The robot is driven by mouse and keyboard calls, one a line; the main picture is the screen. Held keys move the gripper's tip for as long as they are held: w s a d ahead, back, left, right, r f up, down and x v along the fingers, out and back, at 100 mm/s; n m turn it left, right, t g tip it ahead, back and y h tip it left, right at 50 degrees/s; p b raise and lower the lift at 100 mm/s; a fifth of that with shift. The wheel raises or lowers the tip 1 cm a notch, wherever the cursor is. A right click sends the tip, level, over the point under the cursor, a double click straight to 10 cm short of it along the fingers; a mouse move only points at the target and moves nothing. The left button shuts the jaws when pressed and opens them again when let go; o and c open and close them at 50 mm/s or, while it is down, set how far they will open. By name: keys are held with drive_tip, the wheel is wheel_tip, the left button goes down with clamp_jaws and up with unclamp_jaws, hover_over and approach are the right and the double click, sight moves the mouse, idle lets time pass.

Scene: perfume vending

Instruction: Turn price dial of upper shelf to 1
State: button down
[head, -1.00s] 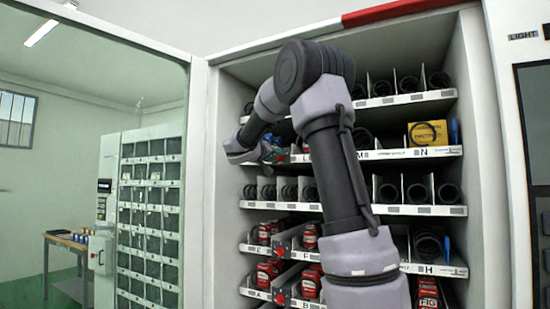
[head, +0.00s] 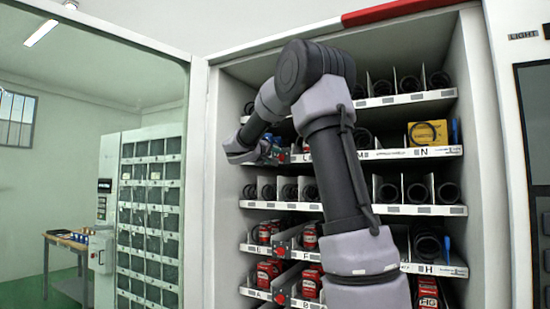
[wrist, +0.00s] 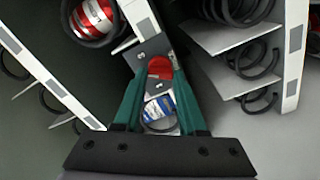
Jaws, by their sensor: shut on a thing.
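The red price dial (wrist: 160,67) sits on a grey metal plate (wrist: 152,48) at the shelf's front edge in the wrist view. My gripper (wrist: 159,72) has its green fingers shut on the dial, one on each side of it. In the head view my gripper (head: 270,153) is at the left part of the upper shelf (head: 395,153), the one marked M and N. A small red part, likely the dial, shows beside it there. Any number on the dial cannot be read.
A blue and white item (wrist: 160,108) shows between my fingers, and a red can in a black coil (wrist: 92,18) is close by. Shelves with coils lie above and below. A yellow box (head: 427,133) stands at the right. The cabinet side walls bound the room.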

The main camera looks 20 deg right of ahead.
drive_tip(key=n, duration=0.9)
drive_tip(key=shift+f, duration=0.15)
drive_tip(key=shift+f+n, duration=0.1)
drive_tip(key=shift+n, duration=4.5)
drive_tip(key=shift+c, duration=2.4)
unclamp_jaws()
drive_tip(key=shift+s, duration=0.1)
